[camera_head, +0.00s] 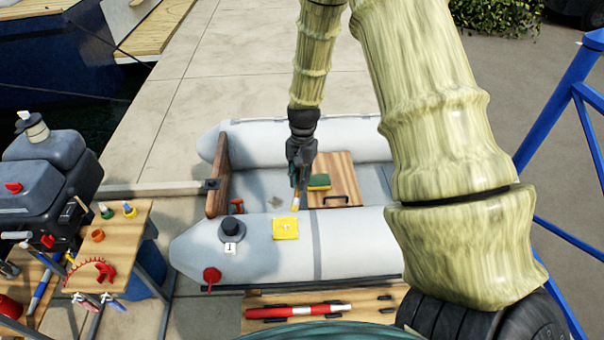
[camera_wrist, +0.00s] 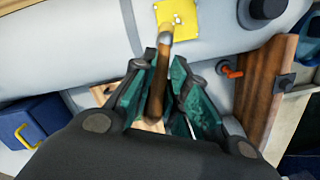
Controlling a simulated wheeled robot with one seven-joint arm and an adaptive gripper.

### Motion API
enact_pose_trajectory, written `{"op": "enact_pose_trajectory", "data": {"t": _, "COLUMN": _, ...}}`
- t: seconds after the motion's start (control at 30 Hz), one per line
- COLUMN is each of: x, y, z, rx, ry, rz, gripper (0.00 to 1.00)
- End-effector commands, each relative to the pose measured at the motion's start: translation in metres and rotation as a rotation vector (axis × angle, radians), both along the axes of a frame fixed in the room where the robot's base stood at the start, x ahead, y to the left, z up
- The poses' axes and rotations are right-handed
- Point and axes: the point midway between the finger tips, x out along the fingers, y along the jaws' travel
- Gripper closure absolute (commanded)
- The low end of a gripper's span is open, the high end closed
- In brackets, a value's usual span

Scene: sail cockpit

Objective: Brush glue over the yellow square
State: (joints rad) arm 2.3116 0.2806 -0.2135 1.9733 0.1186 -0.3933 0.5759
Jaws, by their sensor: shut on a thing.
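The yellow square (camera_head: 285,228) lies flat on the near grey tube of the inflatable boat (camera_head: 350,243). It has a few small pale spots on it. In the wrist view the yellow square (camera_wrist: 178,19) is at the top. My gripper (camera_head: 298,180) is above the boat, just behind the square. It is shut on a brush with a brown handle (camera_wrist: 160,85). The brush's pale tip (camera_wrist: 166,31) overlaps the square's lower edge in the wrist view. I cannot tell whether it touches. In the head view the brush (camera_head: 296,200) hangs down from the jaws.
A green and yellow sponge (camera_head: 319,181) lies on the boat's wooden board (camera_head: 340,172). A black cap with a tag (camera_head: 231,229) and a red valve (camera_head: 211,275) are left of the square. A tool table (camera_head: 130,245) stands at left, a red and white flare (camera_head: 298,311) lies in front.

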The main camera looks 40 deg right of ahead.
Motion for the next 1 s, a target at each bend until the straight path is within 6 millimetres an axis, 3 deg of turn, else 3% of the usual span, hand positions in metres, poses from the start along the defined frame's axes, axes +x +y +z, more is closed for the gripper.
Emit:
{"op": "enact_pose_trajectory", "data": {"t": 0.13, "x": -0.001, "y": -0.012, "z": 0.003, "rx": -0.012, "ry": 0.003, "rz": -0.052, "gripper": 1.00}}
{"op": "enact_pose_trajectory", "data": {"t": 0.37, "x": -0.001, "y": -0.012, "z": -0.007, "rx": -0.012, "ry": 0.003, "rz": -0.054, "gripper": 1.00}}
{"op": "enact_pose_trajectory", "data": {"t": 1.0, "x": 0.000, "y": -0.011, "z": -0.055, "rx": -0.012, "ry": 0.003, "rz": -0.052, "gripper": 1.00}}
